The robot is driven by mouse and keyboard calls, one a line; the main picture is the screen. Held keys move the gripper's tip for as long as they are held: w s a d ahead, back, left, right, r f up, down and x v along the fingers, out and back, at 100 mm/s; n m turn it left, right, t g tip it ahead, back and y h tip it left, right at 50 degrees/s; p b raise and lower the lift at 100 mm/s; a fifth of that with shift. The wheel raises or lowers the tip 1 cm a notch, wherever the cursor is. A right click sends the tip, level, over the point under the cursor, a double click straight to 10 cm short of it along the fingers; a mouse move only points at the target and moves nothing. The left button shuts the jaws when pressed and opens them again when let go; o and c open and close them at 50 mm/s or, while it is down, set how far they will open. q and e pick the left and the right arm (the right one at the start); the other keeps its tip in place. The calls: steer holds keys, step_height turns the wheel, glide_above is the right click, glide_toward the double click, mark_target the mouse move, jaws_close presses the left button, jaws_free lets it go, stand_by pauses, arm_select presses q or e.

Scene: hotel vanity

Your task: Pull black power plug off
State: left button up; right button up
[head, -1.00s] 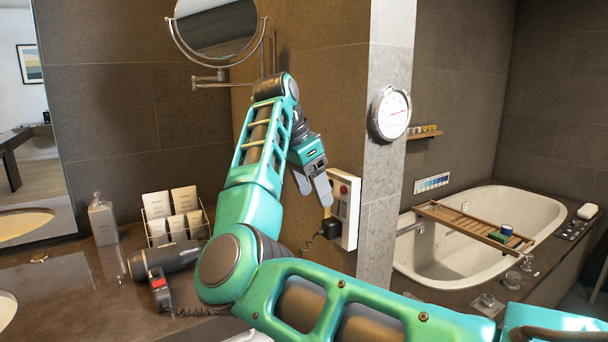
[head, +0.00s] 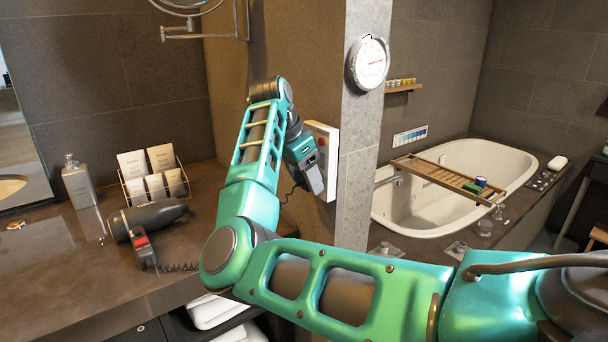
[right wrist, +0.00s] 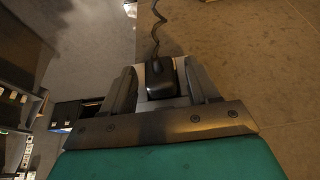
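The white wall panel (head: 331,150) with a red button is on the side of the tiled wall corner. The black power plug (right wrist: 161,80) shows in the right wrist view, with its dark cord (right wrist: 157,30) running up from it. In the head view my right gripper hides the plug, and only a bit of cord (head: 290,193) shows. My right gripper (head: 316,184) is in front of the panel's lower part. In the right wrist view its two fingers (right wrist: 161,92) stand on either side of the plug, with narrow gaps visible. My left gripper is not in view.
A black hairdryer (head: 150,218) lies on the brown counter (head: 60,270), near a card rack (head: 155,185) and a soap bottle (head: 78,183). A round dial (head: 367,64) hangs on the wall corner. A bathtub (head: 480,165) is at the right.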

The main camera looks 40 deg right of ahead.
jaws_close()
stand_by(0.7)
steer(key=shift+a, duration=0.1)
steer(key=shift+w+a, duration=0.1)
steer(key=shift+a, duration=0.6)
steer(key=shift+a, duration=0.1)
steer(key=shift+w+a, duration=0.1)
steer(key=shift+a, duration=1.15)
steer(key=shift+a, duration=0.25)
steer(key=shift+a, duration=0.25)
